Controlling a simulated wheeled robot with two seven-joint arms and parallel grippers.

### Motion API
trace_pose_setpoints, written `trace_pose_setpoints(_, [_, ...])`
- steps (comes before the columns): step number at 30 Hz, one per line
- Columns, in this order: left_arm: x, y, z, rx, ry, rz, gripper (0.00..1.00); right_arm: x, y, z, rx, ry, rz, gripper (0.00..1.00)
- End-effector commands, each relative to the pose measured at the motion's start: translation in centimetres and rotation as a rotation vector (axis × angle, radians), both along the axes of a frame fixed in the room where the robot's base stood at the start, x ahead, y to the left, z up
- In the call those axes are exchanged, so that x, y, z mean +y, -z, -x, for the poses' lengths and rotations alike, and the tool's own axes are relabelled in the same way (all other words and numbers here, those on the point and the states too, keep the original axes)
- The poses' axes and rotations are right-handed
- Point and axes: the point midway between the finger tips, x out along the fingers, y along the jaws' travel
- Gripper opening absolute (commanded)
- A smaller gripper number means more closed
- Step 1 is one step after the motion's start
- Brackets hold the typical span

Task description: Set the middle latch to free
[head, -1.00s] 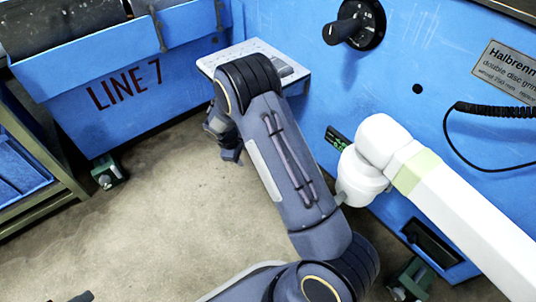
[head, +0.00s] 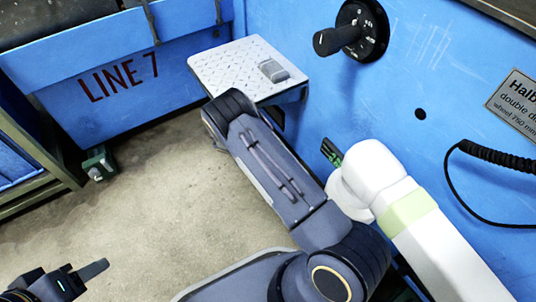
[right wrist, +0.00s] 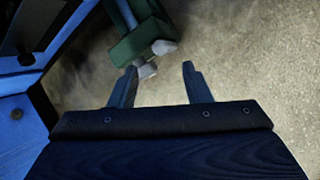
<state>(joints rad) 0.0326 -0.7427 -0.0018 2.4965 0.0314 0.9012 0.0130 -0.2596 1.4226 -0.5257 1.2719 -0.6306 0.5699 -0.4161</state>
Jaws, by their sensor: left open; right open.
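In the right wrist view a green block (right wrist: 139,42) sits low over the floor beside blue metal, with a pale grey lever-like piece (right wrist: 163,47) at its end. I cannot tell whether it is the middle latch or how it is set. My right gripper (right wrist: 160,67) is open and empty; the grey piece shows beyond its left finger. In the head view that gripper is hidden behind the dark arm. My left gripper (head: 80,279) is open and empty at the lower left edge, partly out of frame. A similar green fitting (head: 99,163) is under the LINE 7 unit.
A blue machine wall (head: 420,90) carries a black rotary handle (head: 340,38) and a coiled cable (head: 495,155). A metal shelf (head: 235,65) sticks out from it. A white arm (head: 440,230) crosses the right side. Concrete floor (head: 150,220) is clear at left.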

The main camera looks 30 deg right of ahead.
Motion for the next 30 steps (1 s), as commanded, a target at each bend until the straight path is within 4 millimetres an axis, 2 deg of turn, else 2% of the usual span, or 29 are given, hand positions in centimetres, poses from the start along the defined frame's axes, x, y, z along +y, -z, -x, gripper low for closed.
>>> trace_pose_setpoints(12, [0.0,3.1,0.0,0.000,0.000,0.000,0.52,-2.8,5.7,-0.7,0.002,0.002,0.000,0.44])
trace_pose_setpoints(18, [0.0,3.6,0.0,0.000,0.000,0.000,0.52,-3.5,6.7,-0.9,0.000,0.002,-0.001,0.44])
trace_pose_setpoints(26, [0.0,3.5,0.0,0.000,0.000,0.000,0.52,-3.5,6.7,-0.9,0.000,0.001,-0.001,0.44])
trace_pose_setpoints(30, [0.0,3.5,0.0,0.000,0.000,0.000,0.52,-3.5,6.7,-0.9,0.000,0.001,-0.001,0.26])
